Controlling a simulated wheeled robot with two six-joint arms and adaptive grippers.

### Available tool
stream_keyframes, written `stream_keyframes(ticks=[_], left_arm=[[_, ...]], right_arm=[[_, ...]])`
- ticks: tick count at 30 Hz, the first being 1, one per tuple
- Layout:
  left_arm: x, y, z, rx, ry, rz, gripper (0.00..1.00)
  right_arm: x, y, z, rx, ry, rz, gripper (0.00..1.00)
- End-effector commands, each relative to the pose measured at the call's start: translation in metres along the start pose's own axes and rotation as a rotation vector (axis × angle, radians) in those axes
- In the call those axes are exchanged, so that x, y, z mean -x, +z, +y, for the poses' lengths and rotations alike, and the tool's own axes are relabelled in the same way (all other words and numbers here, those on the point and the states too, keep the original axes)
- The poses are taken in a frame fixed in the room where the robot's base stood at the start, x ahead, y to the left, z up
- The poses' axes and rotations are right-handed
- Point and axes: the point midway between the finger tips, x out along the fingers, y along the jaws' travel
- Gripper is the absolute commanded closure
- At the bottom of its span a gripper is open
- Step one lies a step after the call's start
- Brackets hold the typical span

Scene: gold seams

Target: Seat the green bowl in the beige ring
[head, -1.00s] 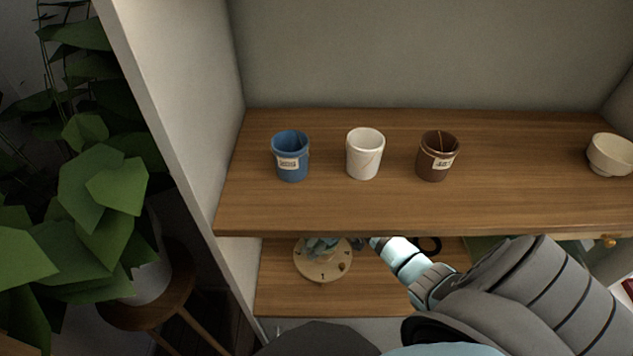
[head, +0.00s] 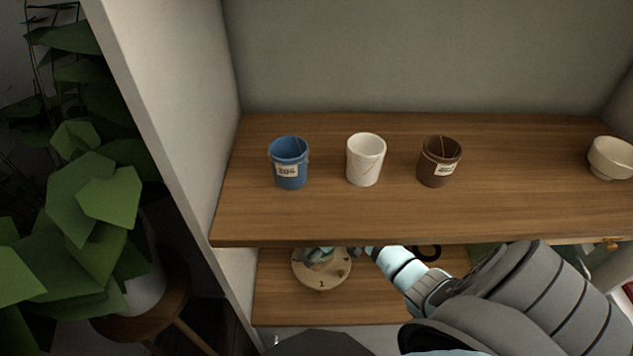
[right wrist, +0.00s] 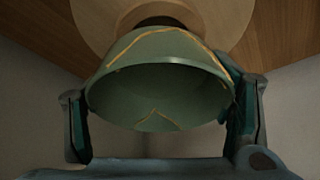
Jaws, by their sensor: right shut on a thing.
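The green bowl (right wrist: 160,80), with gold seams, fills the middle of the right wrist view, its open side facing the camera. My right gripper (right wrist: 162,118) is shut on it, one finger on each side. In the head view the bowl (head: 318,254) is a small pale green shape over a round beige disc (head: 322,283), partly hidden by the shelf edge. The disc also shows behind the bowl in the right wrist view (right wrist: 91,28), with a darker round part at its middle. I cannot clearly make out the beige ring, or whether the bowl touches anything. My left gripper is not in view.
The upper shelf (head: 330,218) overhangs the lower one, where the disc lies. On the upper shelf stand a blue cup (head: 289,163), a white cup (head: 366,160), a brown cup (head: 439,162) and a cream bowl (head: 610,158). A cabinet wall (head: 170,110) bounds the left.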

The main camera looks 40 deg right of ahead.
Motion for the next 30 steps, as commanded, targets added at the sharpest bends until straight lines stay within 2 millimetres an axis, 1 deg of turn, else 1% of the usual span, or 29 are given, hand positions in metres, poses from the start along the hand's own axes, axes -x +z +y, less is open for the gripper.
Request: stream_keyframes(ticks=[5, 30], left_arm=[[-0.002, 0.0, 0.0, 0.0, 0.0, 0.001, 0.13], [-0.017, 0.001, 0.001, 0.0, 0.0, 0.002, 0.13]], right_arm=[[-0.002, 0.0, 0.0, 0.0, 0.0, 0.001, 0.6], [-0.021, 0.009, 0.0, 0.0, 0.0, 0.0, 0.6]])
